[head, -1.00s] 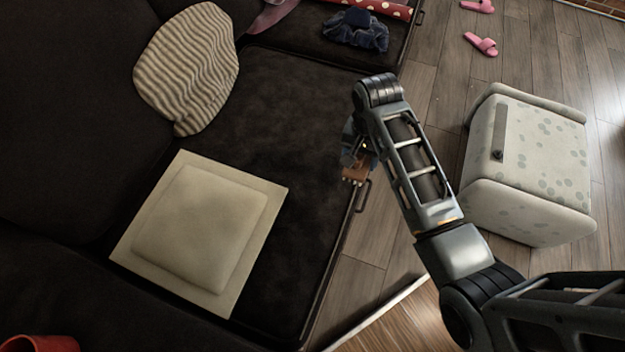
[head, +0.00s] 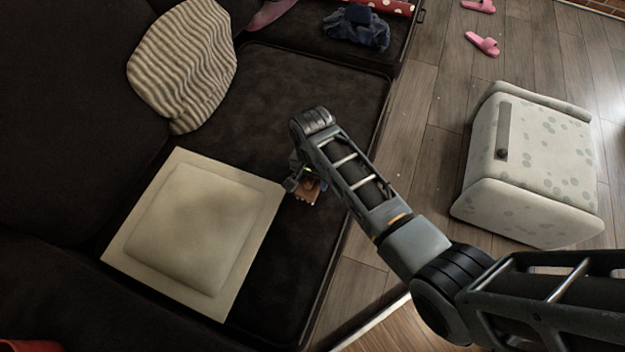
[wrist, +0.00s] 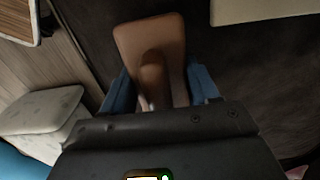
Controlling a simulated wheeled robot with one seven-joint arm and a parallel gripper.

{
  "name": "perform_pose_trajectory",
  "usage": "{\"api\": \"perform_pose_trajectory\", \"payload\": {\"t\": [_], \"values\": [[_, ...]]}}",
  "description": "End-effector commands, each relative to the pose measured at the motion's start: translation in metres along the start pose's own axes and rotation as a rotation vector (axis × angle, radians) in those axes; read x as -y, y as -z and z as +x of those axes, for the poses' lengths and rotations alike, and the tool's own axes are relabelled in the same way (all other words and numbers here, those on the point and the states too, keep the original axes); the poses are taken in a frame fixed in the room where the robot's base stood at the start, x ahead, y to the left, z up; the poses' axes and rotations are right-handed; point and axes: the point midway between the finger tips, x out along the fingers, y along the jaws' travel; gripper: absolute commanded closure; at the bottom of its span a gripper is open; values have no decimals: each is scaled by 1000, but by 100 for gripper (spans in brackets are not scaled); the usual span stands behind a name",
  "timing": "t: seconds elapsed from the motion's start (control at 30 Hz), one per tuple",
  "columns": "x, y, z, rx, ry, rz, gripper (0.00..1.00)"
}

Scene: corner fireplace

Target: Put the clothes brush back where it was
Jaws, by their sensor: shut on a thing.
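The clothes brush (wrist: 150,42) is brown with a rounded raised grip, and fills the middle of the wrist view between the blue fingers of my gripper (wrist: 162,92). My gripper is shut on it. In the head view the brush (head: 308,192) shows small under my gripper (head: 302,180), over the dark sofa seat (head: 285,110), just right of a cream square cushion (head: 190,225). The brush appears held above the seat; the exact gap cannot be told. My arm hides part of the seat's right edge.
A striped cushion (head: 183,65) leans at the sofa back. Blue cloth (head: 357,30) lies on the far seat. A spotted pale storage box (head: 530,165) stands on the wood floor at right, with pink slippers (head: 483,43) beyond. The seat behind my gripper is clear.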

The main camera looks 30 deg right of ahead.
Motion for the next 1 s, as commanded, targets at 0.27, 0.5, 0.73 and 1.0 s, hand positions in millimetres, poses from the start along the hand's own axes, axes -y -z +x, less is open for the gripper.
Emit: {"api": "perform_pose_trajectory", "payload": {"t": [0.27,0.5,0.73,1.0], "values": [[0,0,14,-1,1,0,69],[0,0,18,-1,1,0,38],[0,0,17,0,1,-1,17],[0,0,16,0,1,-1,15]]}}
